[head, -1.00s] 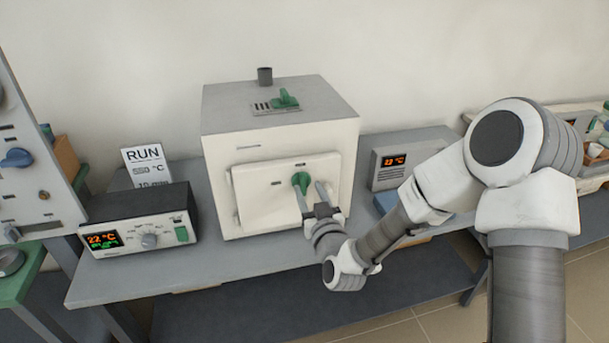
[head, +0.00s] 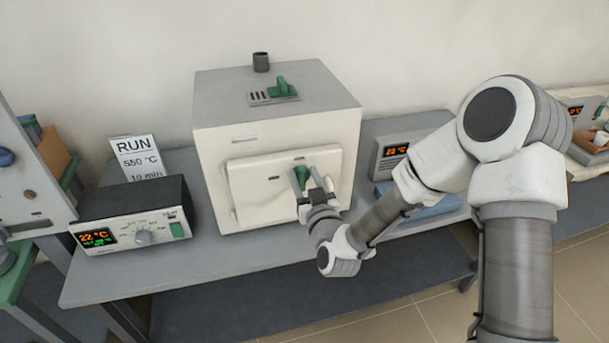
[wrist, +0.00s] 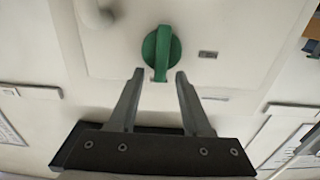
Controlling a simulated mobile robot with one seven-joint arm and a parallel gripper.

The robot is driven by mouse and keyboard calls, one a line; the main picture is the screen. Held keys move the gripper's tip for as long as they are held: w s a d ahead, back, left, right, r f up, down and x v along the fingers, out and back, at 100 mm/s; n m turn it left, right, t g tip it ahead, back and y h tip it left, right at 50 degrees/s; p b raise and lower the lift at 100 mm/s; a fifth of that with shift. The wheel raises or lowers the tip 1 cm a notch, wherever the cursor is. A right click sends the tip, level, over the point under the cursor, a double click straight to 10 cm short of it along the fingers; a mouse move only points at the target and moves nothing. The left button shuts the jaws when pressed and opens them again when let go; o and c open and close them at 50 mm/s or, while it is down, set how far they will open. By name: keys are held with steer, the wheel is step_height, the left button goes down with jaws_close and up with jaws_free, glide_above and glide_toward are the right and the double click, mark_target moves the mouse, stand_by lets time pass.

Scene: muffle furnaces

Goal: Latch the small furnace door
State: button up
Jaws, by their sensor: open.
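The small furnace (head: 275,120) is a cream box with a grey top on the bench. Its door (head: 262,197) sits against the front and looks closed, perhaps not fully flush. The green latch handle (head: 300,176) is near the door's upper right; in the wrist view the handle (wrist: 161,53) is a round knob with a grip bar pointing toward my gripper. My gripper (wrist: 157,75) is open, its two fingers on either side of the bar's end. The gripper (head: 314,184) partly hides the handle in the head view. I cannot tell whether the fingers touch it.
A controller box (head: 134,220) with a lit display stands left of the furnace, a RUN card (head: 135,158) behind it. A grey unit with a display (head: 396,150) stands at the right. A green lever (head: 282,88) is on the furnace top. The bench front (head: 190,265) is clear.

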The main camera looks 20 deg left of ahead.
jaws_close()
steer(key=shift+a+f+b, duration=0.1)
steer(key=shift+b, duration=0.35)
steer(key=n+b, duration=0.1)
steer(key=b, duration=0.1)
steer(key=n+b, duration=0.2)
steer(key=b, duration=0.1)
steer(key=shift+s+a+f+n+b, duration=0.25)
steer(key=shift+a+n+b, duration=0.1)
steer(key=shift+n, duration=0.05)
steer(key=shift+s+a+f+n+b, duration=0.2)
steer(key=shift+f+n+b, duration=0.15)
steer(key=shift+n+b, duration=2.25)
steer(key=shift+s+a+f+n+b, duration=0.1)
steer(key=shift+a+f+n+b, duration=0.15)
steer(key=shift+n+b, duration=2.25)
steer(key=shift+s+a+f+n+b, duration=0.15)
steer(key=shift+f+n+b, duration=0.25)
steer(key=shift+n+b, duration=2.2)
steer(key=shift+m+b, duration=0.6)
steer(key=shift+b, duration=0.1)
